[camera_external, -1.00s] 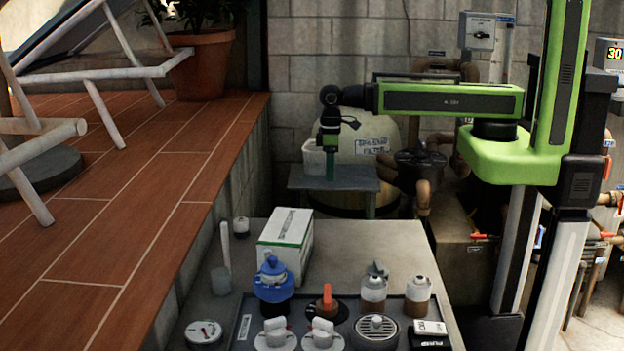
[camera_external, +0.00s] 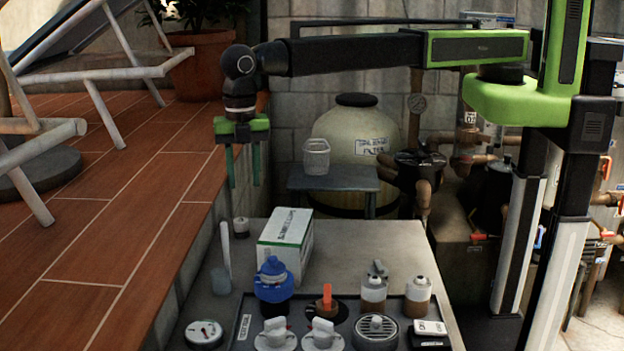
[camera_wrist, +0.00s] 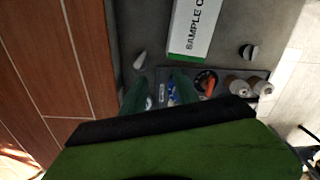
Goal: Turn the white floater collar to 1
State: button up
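A blue floater (camera_external: 273,281) stands upright at the back left of the dark tray on the grey worktop. A thin pale band shows around its upper part, likely its collar; any numbers are too small to read. My gripper (camera_external: 242,184) points down, open and empty, above and to the left of the floater, apart from it. In the wrist view the two green fingers (camera_wrist: 160,80) are spread, and a bit of the blue floater (camera_wrist: 171,92) shows between them, partly hidden by a finger.
A white and green sample box (camera_external: 285,238) stands behind the floater. The tiled deck edge (camera_external: 190,210) rises at left.

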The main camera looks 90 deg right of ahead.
notch_tip(320, 180, up, 3)
jog(key=n+p, duration=0.1)
send_over(267, 249)
notch_tip(267, 249, down, 18)
jog(key=b, duration=1.7)
jog(key=shift+b, duration=0.4)
jog(key=shift+r, duration=0.15)
grip_shut()
